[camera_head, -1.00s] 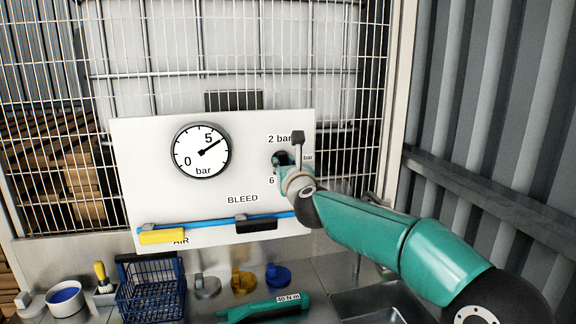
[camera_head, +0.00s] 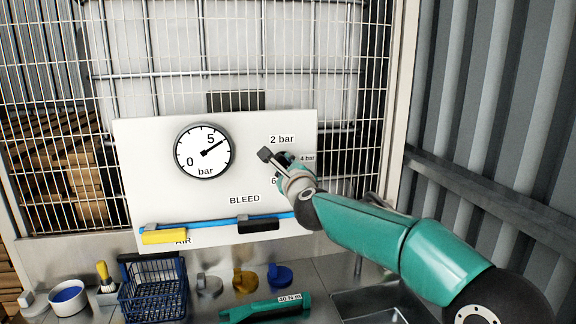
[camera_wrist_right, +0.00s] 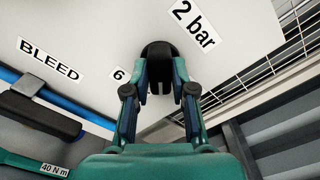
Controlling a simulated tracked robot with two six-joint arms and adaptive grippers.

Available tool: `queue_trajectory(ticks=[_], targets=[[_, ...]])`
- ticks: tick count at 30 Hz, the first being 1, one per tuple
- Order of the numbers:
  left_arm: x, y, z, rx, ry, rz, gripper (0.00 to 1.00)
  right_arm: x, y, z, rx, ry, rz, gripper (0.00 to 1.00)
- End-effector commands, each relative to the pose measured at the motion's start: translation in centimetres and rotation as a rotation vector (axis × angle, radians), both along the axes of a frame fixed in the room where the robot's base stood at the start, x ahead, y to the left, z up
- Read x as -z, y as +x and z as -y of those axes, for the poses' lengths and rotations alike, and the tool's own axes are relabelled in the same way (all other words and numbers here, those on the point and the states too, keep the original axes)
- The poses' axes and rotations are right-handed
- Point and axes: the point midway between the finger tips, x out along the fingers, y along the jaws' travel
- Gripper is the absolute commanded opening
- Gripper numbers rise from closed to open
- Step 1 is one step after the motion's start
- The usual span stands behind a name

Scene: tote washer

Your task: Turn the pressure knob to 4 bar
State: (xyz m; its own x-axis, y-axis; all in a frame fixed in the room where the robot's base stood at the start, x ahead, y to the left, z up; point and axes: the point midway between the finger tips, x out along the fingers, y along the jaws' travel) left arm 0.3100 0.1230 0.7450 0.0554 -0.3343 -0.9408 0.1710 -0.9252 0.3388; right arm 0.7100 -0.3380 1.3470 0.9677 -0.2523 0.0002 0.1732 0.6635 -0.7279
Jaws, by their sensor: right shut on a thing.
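The dark pressure knob (camera_wrist_right: 158,50) is on the white panel (camera_head: 150,190), between the "2 bar" label (camera_head: 282,139), the "4 bar" label (camera_head: 307,158) and the partly covered "6" label. My right gripper (camera_wrist_right: 161,66) is shut on the knob, one finger on each side. In the head view my right gripper (camera_head: 286,163) hides most of the knob, and I cannot read its pointer. The round pressure gauge (camera_head: 204,151) has its needle pointing up and right, near the 5. My left gripper is not in view.
Below the gauge run a blue pipe (camera_head: 205,226), a yellow handle (camera_head: 164,236) and a black handle (camera_head: 258,224) under "BLEED". A blue basket (camera_head: 152,290), several coloured fittings and a teal torque wrench (camera_head: 262,310) lie on the counter. A ribbed wall (camera_head: 490,110) stands right.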

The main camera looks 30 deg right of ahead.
Motion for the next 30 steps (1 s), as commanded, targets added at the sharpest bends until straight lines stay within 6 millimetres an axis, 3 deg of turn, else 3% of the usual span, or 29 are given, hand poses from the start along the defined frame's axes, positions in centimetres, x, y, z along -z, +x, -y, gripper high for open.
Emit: queue_trajectory(ticks=[18,30], targets=[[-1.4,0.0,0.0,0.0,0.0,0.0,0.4,0.2,0.0,-0.2,-0.004,-0.54,-0.142,0.0],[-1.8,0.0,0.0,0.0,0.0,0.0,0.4,0.6,0.1,-0.3,-0.007,-0.713,-0.189,0.0]])
